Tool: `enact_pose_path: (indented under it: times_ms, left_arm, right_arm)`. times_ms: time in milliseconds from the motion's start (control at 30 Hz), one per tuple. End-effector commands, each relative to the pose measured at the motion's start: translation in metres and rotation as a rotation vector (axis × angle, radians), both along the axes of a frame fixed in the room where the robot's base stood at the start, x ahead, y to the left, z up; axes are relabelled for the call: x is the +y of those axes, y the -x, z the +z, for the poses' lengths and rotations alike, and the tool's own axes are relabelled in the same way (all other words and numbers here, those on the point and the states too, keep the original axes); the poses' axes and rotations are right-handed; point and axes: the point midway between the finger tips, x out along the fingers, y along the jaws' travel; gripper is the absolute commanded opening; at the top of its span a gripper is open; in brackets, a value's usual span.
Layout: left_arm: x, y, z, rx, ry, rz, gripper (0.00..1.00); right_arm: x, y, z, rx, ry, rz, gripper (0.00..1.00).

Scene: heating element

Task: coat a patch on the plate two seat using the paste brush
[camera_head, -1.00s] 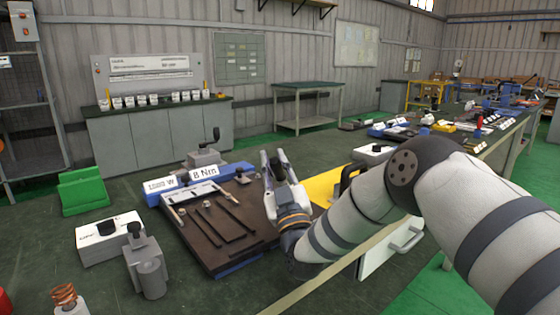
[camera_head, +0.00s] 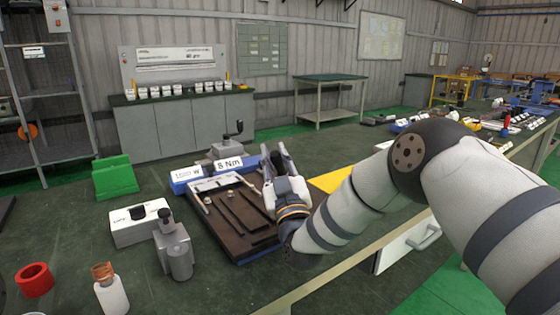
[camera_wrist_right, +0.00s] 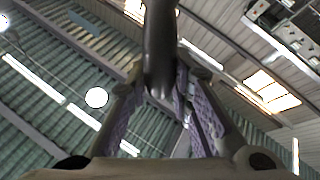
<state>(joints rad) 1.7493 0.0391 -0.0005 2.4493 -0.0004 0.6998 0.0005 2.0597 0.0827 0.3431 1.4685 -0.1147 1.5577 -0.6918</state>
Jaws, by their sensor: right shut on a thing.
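My right gripper (camera_head: 276,162) points upward and away beside the right edge of a dark brown work board (camera_head: 232,238). In the right wrist view its fingers (camera_wrist_right: 160,95) close around a dark rod-like handle (camera_wrist_right: 159,40), which looks like the paste brush's; its bristles cannot be made out. Several dark rods and a pale bar lie on the board. Which part is the plate two seat I cannot tell. My left gripper is out of view.
An "8 Nm" sign (camera_head: 229,164) and a cranked grey device (camera_head: 228,148) stand behind the board. A white box (camera_head: 138,226), grey fixture (camera_head: 175,250), copper-topped bottle (camera_head: 110,291), red ring (camera_head: 35,280) and green block (camera_head: 115,178) stand left. Bare bench lies in front.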

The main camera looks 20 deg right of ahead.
Motion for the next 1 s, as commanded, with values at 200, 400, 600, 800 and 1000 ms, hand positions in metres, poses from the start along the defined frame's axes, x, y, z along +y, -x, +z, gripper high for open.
enact_pose_path:
  times_ms: [200,400,600,800,1000]
  left_arm:
    - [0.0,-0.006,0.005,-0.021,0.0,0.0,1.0]
    - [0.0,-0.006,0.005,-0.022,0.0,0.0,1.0]
    - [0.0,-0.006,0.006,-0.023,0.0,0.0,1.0]
    - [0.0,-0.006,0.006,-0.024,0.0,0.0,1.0]
    - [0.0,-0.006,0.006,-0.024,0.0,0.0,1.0]
  right_arm:
    - [-0.002,0.001,0.025,-0.015,0.003,-0.006,0.0]
    - [-0.003,0.001,0.028,-0.02,0.004,-0.008,0.0]
    - [-0.004,0.001,0.048,-0.026,0.005,-0.008,0.0]
    - [-0.004,0.001,0.059,-0.022,0.005,-0.008,0.0]
    - [-0.004,0.001,0.059,-0.024,0.005,-0.009,0.0]
